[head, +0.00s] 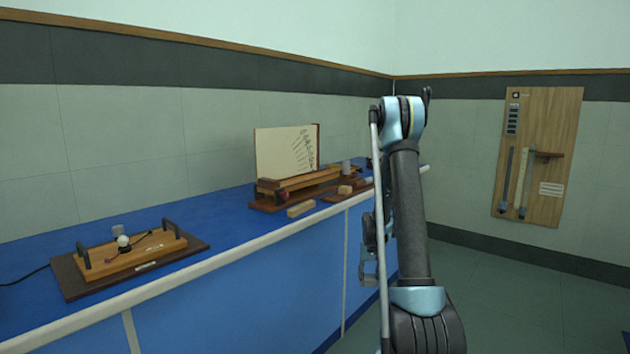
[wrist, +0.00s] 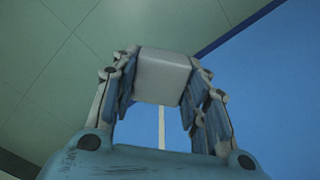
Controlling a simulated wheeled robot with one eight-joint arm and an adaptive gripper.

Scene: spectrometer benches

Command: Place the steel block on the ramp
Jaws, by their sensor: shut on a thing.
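In the wrist view my gripper (wrist: 161,80) is shut on a plain light-grey block, the steel block (wrist: 163,72), held between its fingertips. Floor and the blue bench front show beyond it, with a gap I cannot measure. I cannot pick out the ramp for certain. A long wooden apparatus on a dark base (head: 265,205) lies on the bench left of my arm, and part of that area is hidden by the arm.
The blue bench (head: 225,212) runs along the left wall. A wooden device with two black handles (head: 135,257) sits at its near end. A loose wooden block (head: 300,209) lies near the front edge. A board with tools (head: 540,155) hangs on the right wall. The floor at right is clear.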

